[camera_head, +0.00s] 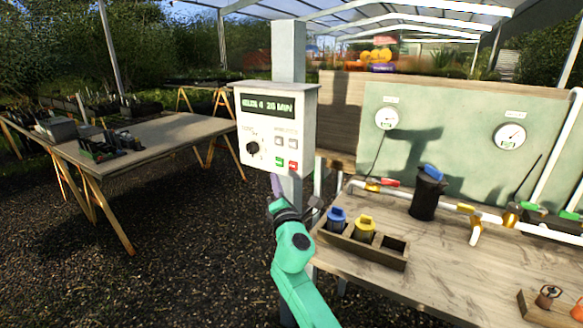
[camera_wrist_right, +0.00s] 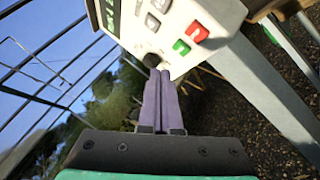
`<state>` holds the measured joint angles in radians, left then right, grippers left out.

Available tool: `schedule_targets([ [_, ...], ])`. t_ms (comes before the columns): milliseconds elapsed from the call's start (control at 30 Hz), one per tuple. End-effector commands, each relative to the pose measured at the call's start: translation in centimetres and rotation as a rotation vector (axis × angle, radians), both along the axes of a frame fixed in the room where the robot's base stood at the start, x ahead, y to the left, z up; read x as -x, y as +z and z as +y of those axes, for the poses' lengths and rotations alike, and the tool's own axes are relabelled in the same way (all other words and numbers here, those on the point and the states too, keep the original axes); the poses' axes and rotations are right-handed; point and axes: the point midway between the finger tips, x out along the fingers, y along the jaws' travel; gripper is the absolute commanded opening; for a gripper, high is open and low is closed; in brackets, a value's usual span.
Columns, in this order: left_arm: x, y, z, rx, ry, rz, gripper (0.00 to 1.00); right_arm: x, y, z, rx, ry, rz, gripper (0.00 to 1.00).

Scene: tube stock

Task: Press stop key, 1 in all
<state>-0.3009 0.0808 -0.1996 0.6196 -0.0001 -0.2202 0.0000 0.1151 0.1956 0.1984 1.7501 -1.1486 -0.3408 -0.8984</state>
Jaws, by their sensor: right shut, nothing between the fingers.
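The white control box (camera_head: 262,105) on a grey post has a dark display, a black knob (camera_head: 253,148), two pale keys, a green key (camera_head: 279,162) and a red key (camera_head: 293,166). The keys carry small labels that I cannot read. My right gripper (camera_head: 276,182) is shut and empty, just below the box's lower edge in the head view. In the right wrist view, its purple fingers (camera_wrist_right: 160,75) point at the box near the black knob (camera_wrist_right: 151,60). The green key (camera_wrist_right: 181,47) and red key (camera_wrist_right: 197,31) lie to the right of the fingertips, not touched. My left gripper is out of view.
A wooden bench (camera_head: 400,250) at right holds a sorting box (camera_head: 330,240) with blue and yellow capped items, a dark jug (camera_head: 427,195) and white pipes. A green gauge panel (camera_head: 450,130) stands behind. Another table (camera_head: 150,140) is at left.

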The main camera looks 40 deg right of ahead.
Motion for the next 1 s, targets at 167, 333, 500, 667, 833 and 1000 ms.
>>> schedule_targets([
  [167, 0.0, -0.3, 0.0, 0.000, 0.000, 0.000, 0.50, -0.8, 0.0, -2.6, 0.001, -0.001, -0.001, 0.00],
  [333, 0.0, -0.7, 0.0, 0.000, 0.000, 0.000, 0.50, -1.5, -0.1, -4.8, 0.001, 0.000, -0.001, 0.00],
  [500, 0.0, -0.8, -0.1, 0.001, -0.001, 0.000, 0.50, -1.8, 0.0, -5.8, 0.000, 0.001, -0.001, 0.00],
  [667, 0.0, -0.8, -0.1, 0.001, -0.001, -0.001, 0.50, -1.8, 0.0, -6.0, -0.002, 0.000, -0.001, 0.00],
  [833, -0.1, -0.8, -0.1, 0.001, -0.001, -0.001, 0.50, -1.8, 0.0, -5.9, -0.002, 0.000, -0.001, 0.00],
  [1000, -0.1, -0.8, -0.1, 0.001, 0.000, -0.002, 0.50, -1.8, 0.0, -5.9, -0.002, 0.000, -0.001, 0.00],
])
